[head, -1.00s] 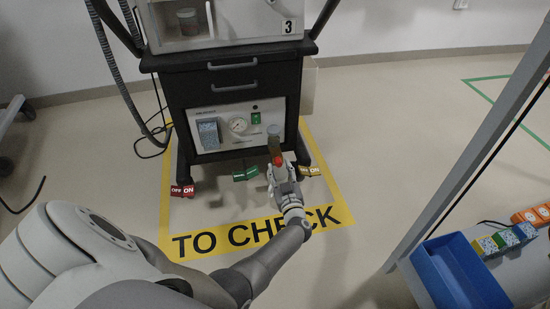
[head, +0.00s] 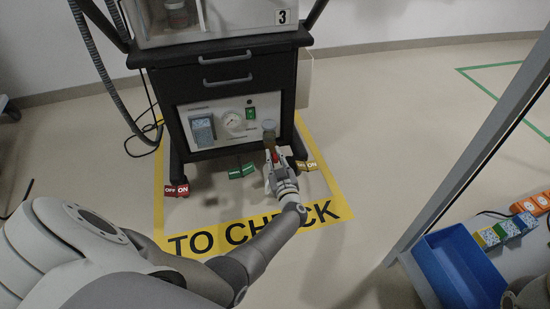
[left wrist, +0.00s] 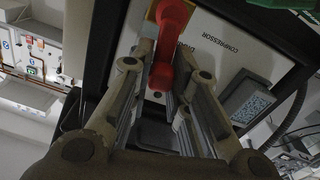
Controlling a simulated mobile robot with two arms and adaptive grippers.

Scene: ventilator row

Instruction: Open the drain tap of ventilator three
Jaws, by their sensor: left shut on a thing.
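Ventilator three, marked with a "3" label (head: 283,16), stands on a dark cart (head: 228,73). A cloudy bowl (head: 269,129) hangs low on the front panel. The red drain tap (head: 275,156) is under it, mostly hidden by my left gripper (head: 274,166) in the head view. In the left wrist view, the red tap (left wrist: 171,28) lies between the fingers of my left gripper (left wrist: 163,88), which is shut on it. I cannot tell how far the tap is turned. My right gripper is not in view.
The front panel carries a gauge (head: 233,120) and a green switch (head: 250,113). Red (head: 176,190), green (head: 241,171) and yellow (head: 306,166) ON/OFF pedals sit at the cart's foot. A blue bin (head: 462,268) stands right, beyond a grey post (head: 470,140).

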